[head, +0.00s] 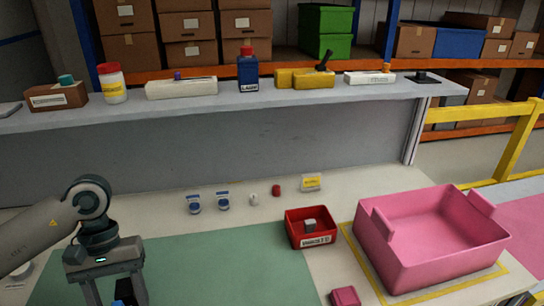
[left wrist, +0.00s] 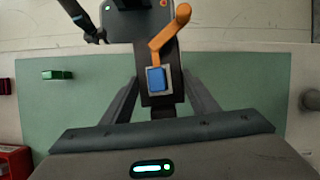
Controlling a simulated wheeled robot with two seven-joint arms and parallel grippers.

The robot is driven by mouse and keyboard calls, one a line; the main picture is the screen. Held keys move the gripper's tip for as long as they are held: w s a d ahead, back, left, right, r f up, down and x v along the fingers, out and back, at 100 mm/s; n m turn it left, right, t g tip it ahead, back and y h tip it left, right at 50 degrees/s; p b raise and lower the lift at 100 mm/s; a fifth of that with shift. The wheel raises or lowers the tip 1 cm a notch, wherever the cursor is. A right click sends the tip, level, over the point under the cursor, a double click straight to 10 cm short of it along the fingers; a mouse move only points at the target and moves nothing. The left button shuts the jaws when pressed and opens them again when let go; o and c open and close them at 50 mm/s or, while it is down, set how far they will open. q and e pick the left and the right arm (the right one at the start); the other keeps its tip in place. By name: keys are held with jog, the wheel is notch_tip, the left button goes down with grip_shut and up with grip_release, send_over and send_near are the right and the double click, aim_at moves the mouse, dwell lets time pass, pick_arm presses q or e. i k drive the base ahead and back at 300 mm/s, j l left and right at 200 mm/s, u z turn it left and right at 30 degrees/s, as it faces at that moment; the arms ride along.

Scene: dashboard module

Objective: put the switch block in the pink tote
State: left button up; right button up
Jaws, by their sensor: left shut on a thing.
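My left gripper (head: 118,291) is low over the left part of the green mat. It is shut on the switch block, a dark block with a blue button in a grey frame (left wrist: 158,79), seen between the fingers in the left wrist view. An orange bent piece (left wrist: 168,33) shows at the block's far end; I cannot tell whether it belongs to it. The pink tote (head: 432,258) stands open at the right, inside a yellow outline, apart from the gripper. Its visible inside looks empty. A dark limb at the upper left of the wrist view may be my right gripper (left wrist: 97,36).
A red bin (head: 311,227) with a small grey piece stands between the mat (head: 230,268) and the tote. A pink block (head: 345,297) lies near the front. A green block (left wrist: 57,75) lies on the mat. A raised shelf (head: 300,97) with several items runs behind.

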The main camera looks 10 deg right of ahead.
aim_at(414, 254)
jog(key=k+l+z, duration=0.2)
jog(key=l, duration=0.2)
jog(key=k+l+z, duration=0.2)
jog(key=l, duration=0.25)
jog(key=l+z, duration=0.2)
jog(key=l, duration=0.25)
jog(key=l+z, duration=0.2)
jog(key=l, duration=0.25)
jog(key=k, duration=0.05)
